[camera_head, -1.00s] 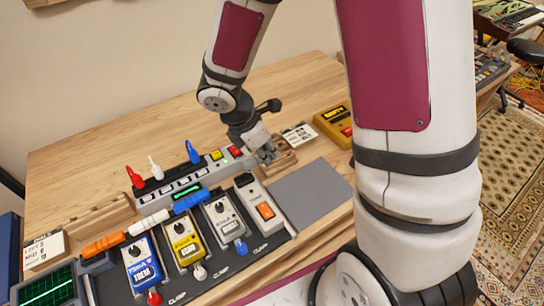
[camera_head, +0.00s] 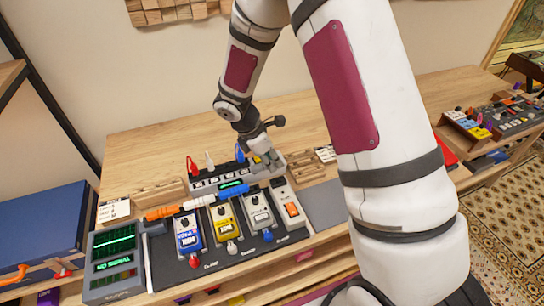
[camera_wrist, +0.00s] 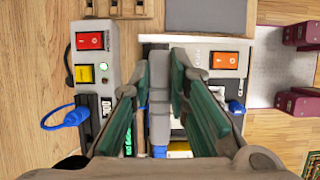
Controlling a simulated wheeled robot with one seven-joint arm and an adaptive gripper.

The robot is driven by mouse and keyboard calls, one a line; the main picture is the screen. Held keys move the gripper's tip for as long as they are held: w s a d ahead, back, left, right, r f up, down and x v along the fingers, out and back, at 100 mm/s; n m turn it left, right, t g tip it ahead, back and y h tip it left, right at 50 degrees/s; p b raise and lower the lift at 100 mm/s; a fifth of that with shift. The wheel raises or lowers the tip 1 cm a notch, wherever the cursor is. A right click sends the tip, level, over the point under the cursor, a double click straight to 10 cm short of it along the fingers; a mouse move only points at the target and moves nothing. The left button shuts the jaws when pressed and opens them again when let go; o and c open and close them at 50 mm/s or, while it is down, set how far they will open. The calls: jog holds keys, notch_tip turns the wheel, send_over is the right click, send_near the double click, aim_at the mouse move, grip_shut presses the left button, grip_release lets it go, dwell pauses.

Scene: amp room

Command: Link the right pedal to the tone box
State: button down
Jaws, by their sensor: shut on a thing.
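My gripper (camera_head: 263,161) is shut on a grey link piece (camera_wrist: 160,100), seen upright between the green finger pads in the wrist view. It hangs above the gap between the power strip and the pedals. The right pedal (camera_head: 257,210) is light grey, on the dark board. The box with the orange switch (camera_head: 291,209), seemingly the tone box, stands just right of it; it also shows in the wrist view (camera_wrist: 226,75). A blue link (camera_head: 233,191) lies along the tops of the yellow and right pedals. My fingers hide the sockets and the link's ends.
The power strip (camera_head: 205,186) with red, white and blue plugs stands behind the pedals. A yellow pedal (camera_head: 224,221) and a blue pedal (camera_head: 188,235) are left. A wooden holder (camera_head: 326,154) lies right of the strip. A grey pad (camera_head: 326,205) is bare right of the board.

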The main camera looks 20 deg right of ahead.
jog(key=b, duration=0.2)
send_over(272, 182)
jog(key=shift+f, duration=2.6)
jog(key=shift+s+f, duration=0.1)
jog(key=shift+f, duration=0.9)
dwell(0.5)
jog(key=c, duration=1.1)
grip_release()
jog(key=shift+o, duration=0.2)
jog(key=shift+r+p, duration=1.05)
jog(key=shift+r, duration=2.5)
